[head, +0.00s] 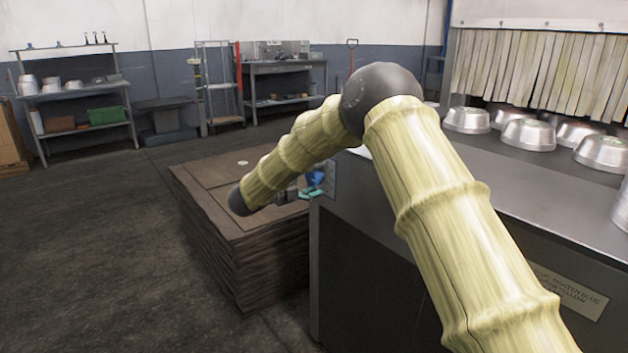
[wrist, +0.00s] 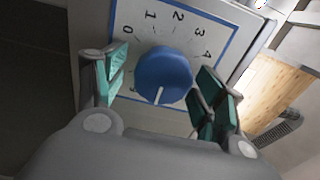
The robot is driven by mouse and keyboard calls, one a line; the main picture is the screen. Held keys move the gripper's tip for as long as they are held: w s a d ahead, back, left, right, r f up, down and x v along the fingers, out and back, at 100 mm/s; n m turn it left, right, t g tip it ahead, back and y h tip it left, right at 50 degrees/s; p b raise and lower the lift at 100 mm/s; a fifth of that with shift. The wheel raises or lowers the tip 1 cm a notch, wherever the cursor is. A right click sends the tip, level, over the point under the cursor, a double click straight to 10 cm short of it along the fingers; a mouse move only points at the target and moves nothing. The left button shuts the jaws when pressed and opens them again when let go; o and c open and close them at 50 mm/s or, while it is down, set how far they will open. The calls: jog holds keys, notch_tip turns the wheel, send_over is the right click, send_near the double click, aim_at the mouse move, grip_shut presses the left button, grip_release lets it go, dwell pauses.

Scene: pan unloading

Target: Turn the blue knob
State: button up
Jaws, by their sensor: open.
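The blue knob (wrist: 163,75) sits on a white dial plate (wrist: 130,48) with a blue border and black numbers in the wrist view. A white pointer line on the knob points toward the bottom of the picture. My gripper (wrist: 160,95) is open, with one teal-padded finger on each side of the knob. Small gaps seem to show between pads and knob; I cannot tell whether either touches. In the head view the knob (head: 315,178) is small, at the near-left end of the metal machine, partly hidden by my gripper (head: 311,192) and arm.
The metal machine (head: 360,205) fills the right side, with several upturned silver pans (head: 527,135) on top and a strip curtain (head: 540,75) behind. A stack of brown sheets (head: 215,200) stands left of it. Shelves (head: 75,95) stand along the back wall. The floor at left is clear.

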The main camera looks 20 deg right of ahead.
jog(key=v, duration=1.1)
jog(key=shift+a, duration=0.3)
jog(key=shift+s, duration=0.1)
jog(key=s+d+f+n+t+y, duration=0.1)
jog(key=s+f+n+t+y, duration=0.15)
jog(key=f+n, duration=0.45)
jog(key=s+d+f+n+t+y, duration=0.1)
jog(key=s+f+n+t+y, duration=0.2)
jog(key=f, duration=0.9)
jog(key=s+f+n+t+y, duration=0.1)
jog(key=f+n+y, duration=0.2)
jog(key=f+n, duration=0.45)
jog(key=s+d+f+n+g+y, duration=0.2)
jog(key=s+f+n+g+y, duration=0.6)
jog(key=s+f, duration=1.55)
jog(key=s+d+n+g, duration=0.3)
jog(key=s+n+g, duration=0.25)
jog(key=s, duration=2.35)
notch_tip(320, 180, up, 26)
jog(key=p, duration=2.6)
jog(key=shift+a+f+n+t+p, duration=0.2)
jog(key=shift+n+t+p, duration=0.1)
jog(key=shift+t, duration=0.1)
